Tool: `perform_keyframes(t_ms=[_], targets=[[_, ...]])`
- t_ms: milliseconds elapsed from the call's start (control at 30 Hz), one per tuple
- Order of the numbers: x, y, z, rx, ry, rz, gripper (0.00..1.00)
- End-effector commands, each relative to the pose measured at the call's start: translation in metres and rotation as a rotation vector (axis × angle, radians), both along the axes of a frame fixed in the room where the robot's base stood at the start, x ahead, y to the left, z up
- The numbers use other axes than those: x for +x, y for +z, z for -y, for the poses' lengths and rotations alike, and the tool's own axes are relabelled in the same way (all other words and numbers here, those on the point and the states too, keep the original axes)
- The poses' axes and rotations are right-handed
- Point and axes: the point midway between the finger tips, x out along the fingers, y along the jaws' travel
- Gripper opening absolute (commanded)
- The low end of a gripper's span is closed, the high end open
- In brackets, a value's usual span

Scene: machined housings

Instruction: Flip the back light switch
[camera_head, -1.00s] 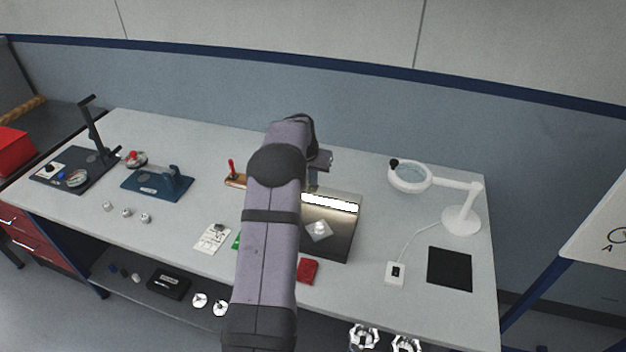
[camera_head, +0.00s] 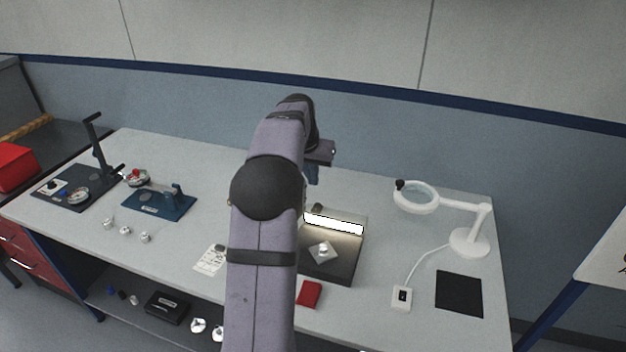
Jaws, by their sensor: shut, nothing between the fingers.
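A dark plate station with a lit white light bar (camera_head: 334,225) along its back edge stands on the bench, right of my arm. A small dark part shows above the bar's left end; I cannot tell if it is a switch. A white box with a small black switch (camera_head: 402,297) lies at the front right, corded to the magnifier lamp. My gripper (camera_head: 312,175) shows only in part, behind and above the bar's left end. It is shut and holds nothing visible. Its fingertips are hard to make out, and contact cannot be told.
A white magnifier lamp (camera_head: 470,240) stands at the right, near a black mat (camera_head: 459,294). A red block (camera_head: 310,293) lies before the station, which carries a pale part (camera_head: 322,252).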

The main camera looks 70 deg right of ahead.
Motion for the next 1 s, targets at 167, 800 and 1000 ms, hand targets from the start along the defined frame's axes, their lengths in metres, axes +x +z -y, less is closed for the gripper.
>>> perform_keyframes(t_ms=[167,800,1000], targets=[[0.000,0.000,0.000,0.000,0.000,0.000,0.00],[0.002,0.004,0.012,0.008,0.000,-0.002,0.00],[0.002,0.004,0.012,0.008,0.000,-0.002,0.00]])
